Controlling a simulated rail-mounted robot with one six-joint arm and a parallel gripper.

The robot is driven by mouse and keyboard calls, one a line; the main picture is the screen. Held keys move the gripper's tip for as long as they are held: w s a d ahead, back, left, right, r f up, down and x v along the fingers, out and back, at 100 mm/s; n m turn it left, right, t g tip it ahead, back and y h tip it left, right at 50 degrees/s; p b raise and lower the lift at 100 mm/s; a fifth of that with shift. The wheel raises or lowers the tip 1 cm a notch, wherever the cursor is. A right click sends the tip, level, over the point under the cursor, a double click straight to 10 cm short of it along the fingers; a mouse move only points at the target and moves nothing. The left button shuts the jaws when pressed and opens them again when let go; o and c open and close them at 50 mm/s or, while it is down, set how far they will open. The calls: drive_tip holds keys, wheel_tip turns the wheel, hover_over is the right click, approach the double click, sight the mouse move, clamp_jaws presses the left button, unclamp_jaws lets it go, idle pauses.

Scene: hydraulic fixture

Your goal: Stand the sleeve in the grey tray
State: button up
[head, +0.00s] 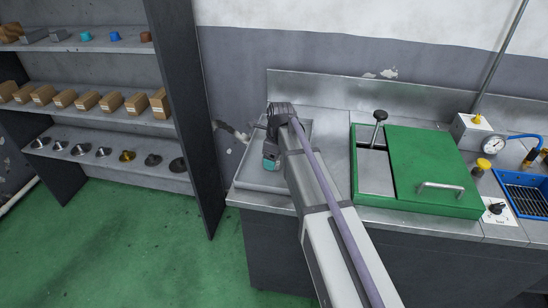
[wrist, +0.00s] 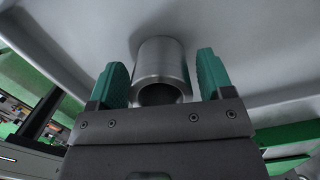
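The sleeve (wrist: 160,64), a plain grey metal tube, shows in the wrist view with its open end towards the camera. Its far end appears to meet the floor of the grey tray (wrist: 255,50). My gripper (wrist: 160,75) has its two green fingers on either side of the sleeve, with a narrow gap visible at each side, so it looks open. In the head view my gripper (head: 270,162) is low over the grey tray (head: 248,180) at the left end of the bench. The sleeve is hidden there behind my gripper and arm.
A green fixture cover (head: 425,165) with a handle and a black-knobbed lever (head: 380,116) stands right of the tray. A pressure gauge (head: 494,144) and a blue basket (head: 530,198) are further right. A shelf unit (head: 180,110) with parts stands at the left.

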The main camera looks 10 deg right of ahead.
drive_tip(key=shift+o, duration=0.4)
wheel_tip(320, 180, up, 12)
drive_tip(key=s+d+p, duration=0.1)
drive_tip(key=p, duration=1.1)
drive_tip(key=shift+r, duration=0.15)
drive_tip(key=s+n+h, duration=0.1)
drive_tip(key=s+n, duration=2.1)
drive_tip(key=n, duration=0.3)
drive_tip(key=shift+s+a+g, duration=0.25)
drive_tip(key=shift+a+g, duration=0.15)
